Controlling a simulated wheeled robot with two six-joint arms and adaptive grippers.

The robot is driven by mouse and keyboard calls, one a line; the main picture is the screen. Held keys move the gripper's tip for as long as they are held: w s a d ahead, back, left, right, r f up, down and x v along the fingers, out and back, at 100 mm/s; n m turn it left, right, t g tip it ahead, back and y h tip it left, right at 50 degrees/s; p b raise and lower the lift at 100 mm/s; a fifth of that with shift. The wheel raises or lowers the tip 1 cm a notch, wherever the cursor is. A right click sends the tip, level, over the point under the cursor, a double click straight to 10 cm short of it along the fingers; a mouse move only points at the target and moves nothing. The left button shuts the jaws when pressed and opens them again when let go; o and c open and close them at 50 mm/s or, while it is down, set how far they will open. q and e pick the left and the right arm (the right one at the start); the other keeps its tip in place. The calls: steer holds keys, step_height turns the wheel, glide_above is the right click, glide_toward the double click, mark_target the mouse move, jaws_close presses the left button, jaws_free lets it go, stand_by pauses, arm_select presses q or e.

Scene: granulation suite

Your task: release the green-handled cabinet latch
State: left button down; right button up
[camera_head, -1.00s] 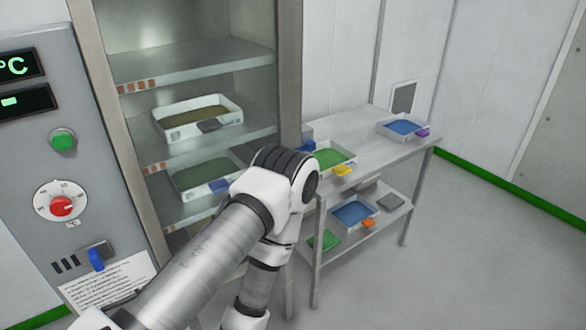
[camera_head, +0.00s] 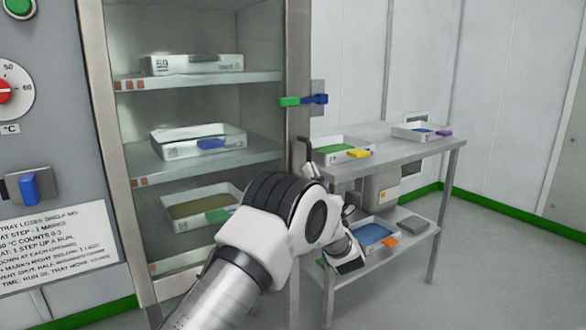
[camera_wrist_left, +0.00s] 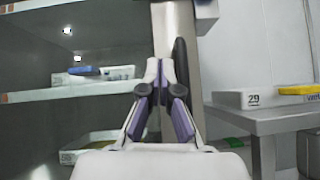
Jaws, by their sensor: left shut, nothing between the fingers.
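The cabinet latch sits at the upper right of the cabinet's front frame in the head view. In the left wrist view my left gripper (camera_wrist_left: 158,66) is shut and empty, in front of the cabinet's metal post (camera_wrist_left: 174,28). The latch cannot be made out in that view. My right gripper is not in view.
The cabinet shelves (camera_head: 200,78) hold several white trays. A metal table (camera_head: 395,150) with trays stands right of the cabinet. A control panel with a blue-handled switch (camera_head: 37,187) is at left. Floor at right is clear.

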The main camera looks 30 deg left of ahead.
mark_target(292, 117)
arm_select(q)
steer(key=n+g, duration=0.1)
steer(key=s+r+n+g+y, duration=0.1)
steer(key=n, duration=0.1)
steer(key=shift+r+y, duration=0.15)
steer(key=shift+y, duration=0.15)
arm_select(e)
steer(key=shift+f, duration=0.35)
arm_select(q)
steer(key=shift+a, duration=0.1)
steer(key=x, duration=1)
steer(key=shift+a+r, duration=0.1)
steer(key=shift+r, duration=1.8)
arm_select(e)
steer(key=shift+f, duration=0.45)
arm_select(q)
steer(key=shift+r+m+t+b, duration=0.15)
steer(key=shift+m+t+b, duration=0.15)
steer(key=shift+m, duration=0.1)
